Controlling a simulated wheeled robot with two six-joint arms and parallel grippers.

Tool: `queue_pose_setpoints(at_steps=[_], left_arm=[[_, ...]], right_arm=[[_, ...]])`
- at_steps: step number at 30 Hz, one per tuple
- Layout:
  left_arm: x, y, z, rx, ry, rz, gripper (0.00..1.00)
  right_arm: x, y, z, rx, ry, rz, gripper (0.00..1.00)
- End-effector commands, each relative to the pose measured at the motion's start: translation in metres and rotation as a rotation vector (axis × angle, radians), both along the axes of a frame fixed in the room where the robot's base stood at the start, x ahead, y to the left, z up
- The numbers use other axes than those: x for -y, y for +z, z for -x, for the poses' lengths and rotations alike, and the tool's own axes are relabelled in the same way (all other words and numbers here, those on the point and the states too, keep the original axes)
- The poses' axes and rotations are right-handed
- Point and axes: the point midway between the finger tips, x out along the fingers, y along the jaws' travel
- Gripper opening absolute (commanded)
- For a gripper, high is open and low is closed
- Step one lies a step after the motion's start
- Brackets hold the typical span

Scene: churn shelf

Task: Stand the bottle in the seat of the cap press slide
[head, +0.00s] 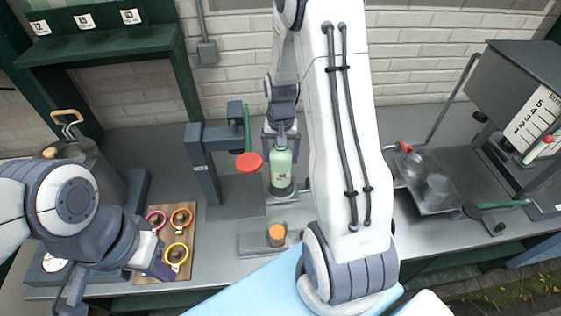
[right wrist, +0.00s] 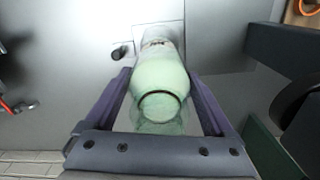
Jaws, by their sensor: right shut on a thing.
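The pale green glass bottle (head: 281,168) has a small label and is upright in the head view. My right gripper (head: 282,139) is shut on it from above; in the right wrist view the jaws flank the bottle (right wrist: 160,85), its open mouth facing the camera. The cap press (head: 205,165) is a dark grey post and arm with a red knob (head: 249,162), left of the bottle. A light metal slide plate (head: 283,198) lies under the bottle. I cannot tell whether the base touches it; the seat is hidden. My left gripper (head: 160,268) is at lower left; its jaw opening is unclear.
An orange cap (head: 277,235) sits on a grey block in front of the slide. A wooden board (head: 150,272) with pink, orange and yellow rings lies left. A pot stands far left. A metal tray (head: 430,200) with clear vessels and a scale-marked machine stand right.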

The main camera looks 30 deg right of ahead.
Motion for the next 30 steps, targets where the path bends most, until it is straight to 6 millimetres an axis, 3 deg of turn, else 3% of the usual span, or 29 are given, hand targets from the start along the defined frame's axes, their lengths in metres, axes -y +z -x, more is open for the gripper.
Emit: queue_pose_setpoints(at_steps=[9,17,18,30], left_arm=[[0.0,0.015,0.0,0.0,-0.002,0.0,0.0],[0.0,0.015,0.0,0.0,-0.003,0.0,0.0],[0.0,0.014,0.0,0.0,-0.002,0.0,0.0],[0.0,0.01,0.0,0.0,-0.002,0.0,0.0]], right_arm=[[0.0,-0.033,0.0,-0.002,0.0,0.0,0.0],[0.001,-0.037,0.0,0.002,0.0,0.001,0.0],[0.001,-0.038,0.001,-0.001,0.0,-0.001,0.99],[0.001,-0.029,-0.001,0.003,0.0,0.001,1.0]])
